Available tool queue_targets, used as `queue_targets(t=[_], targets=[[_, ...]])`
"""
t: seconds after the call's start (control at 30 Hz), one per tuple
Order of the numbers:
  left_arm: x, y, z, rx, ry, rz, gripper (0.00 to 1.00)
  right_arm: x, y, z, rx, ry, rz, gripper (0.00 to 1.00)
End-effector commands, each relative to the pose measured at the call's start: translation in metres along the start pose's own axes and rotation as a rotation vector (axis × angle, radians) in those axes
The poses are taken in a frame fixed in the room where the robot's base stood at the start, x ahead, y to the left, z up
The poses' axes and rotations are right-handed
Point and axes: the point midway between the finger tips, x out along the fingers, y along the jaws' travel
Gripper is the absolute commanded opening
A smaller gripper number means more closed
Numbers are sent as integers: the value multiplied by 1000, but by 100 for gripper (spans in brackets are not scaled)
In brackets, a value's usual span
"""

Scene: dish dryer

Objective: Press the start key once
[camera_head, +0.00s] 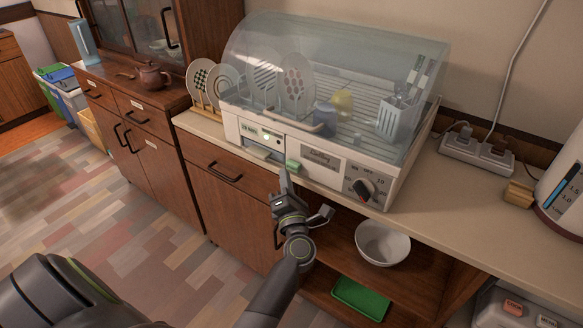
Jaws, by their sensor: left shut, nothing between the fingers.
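The dish dryer (232,128) stands on the counter, with a clear domed cover over plates, cups and a utensil holder. My right gripper is out of view.
A power strip (477,151) and a kettle (566,190) stand on the counter at right. A white bowl (383,243) and green tray (360,298) sit on the open shelf below. A brown teapot (150,77) stands on the left cabinet.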

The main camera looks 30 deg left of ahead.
Motion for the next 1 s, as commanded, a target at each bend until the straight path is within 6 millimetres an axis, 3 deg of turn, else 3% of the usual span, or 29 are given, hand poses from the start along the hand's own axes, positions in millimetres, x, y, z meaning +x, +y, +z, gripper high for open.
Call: queue_targets(t=[0.5,1.0], targets=[[-32,23,-23,1,1,-1,0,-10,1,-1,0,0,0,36],[-35,25,-25,0,0,0,0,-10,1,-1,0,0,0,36]])
